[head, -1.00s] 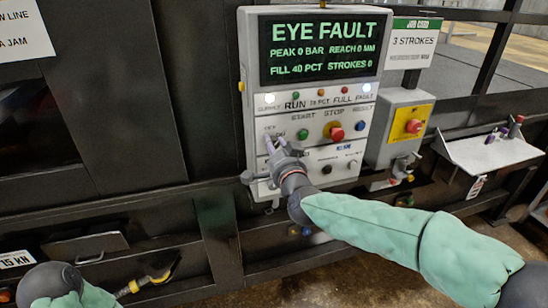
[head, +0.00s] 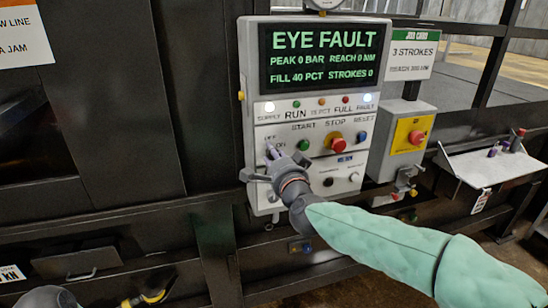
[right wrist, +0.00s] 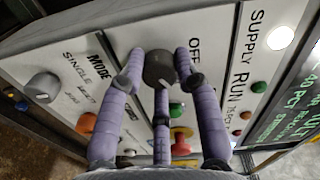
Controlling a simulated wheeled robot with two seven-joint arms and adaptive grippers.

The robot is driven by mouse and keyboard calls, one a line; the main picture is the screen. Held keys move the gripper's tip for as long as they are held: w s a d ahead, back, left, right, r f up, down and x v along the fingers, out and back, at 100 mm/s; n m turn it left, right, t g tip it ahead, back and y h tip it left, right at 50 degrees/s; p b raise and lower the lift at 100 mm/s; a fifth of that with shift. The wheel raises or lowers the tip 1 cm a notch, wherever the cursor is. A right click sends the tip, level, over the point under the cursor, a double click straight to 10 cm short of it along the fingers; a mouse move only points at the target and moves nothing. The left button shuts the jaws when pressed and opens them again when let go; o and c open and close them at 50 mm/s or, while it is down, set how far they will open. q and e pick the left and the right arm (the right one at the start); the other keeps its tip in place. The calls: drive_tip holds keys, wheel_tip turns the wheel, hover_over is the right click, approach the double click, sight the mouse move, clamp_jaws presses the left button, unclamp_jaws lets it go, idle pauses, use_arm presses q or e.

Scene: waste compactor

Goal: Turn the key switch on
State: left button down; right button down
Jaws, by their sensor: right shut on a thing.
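The key switch (right wrist: 158,68) is a dark round knob on the white control panel, beside an OFF label in the right wrist view. My right gripper (right wrist: 160,78) has its purple fingers around this knob, shut on it. In the head view the right gripper (head: 270,157) reaches the panel's left side, just under the OFF and ON lettering, and hides the knob. The control panel (head: 262,205) has a screen (head: 320,52) reading EYE FAULT, with lit SUPPLY (head: 270,107) and FAULT (head: 367,98) lamps.
Right of the key switch are a green START button (head: 303,145), a red STOP button (head: 336,145) and a blue RESET button (head: 362,136). A yellow-faced box with a red emergency button (head: 416,137) stands beside the panel. A shelf (head: 490,168) is farther right.

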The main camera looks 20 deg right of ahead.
drive_tip(key=shift+d+r, duration=0.2)
drive_tip(key=shift+r, duration=0.1)
drive_tip(key=c, duration=0.9)
unclamp_jaws()
drive_tip(key=shift+f, duration=0.15)
drive_tip(key=shift+a, duration=0.1)
drive_tip(key=s, duration=1.2)
drive_tip(key=shift+d, duration=0.2)
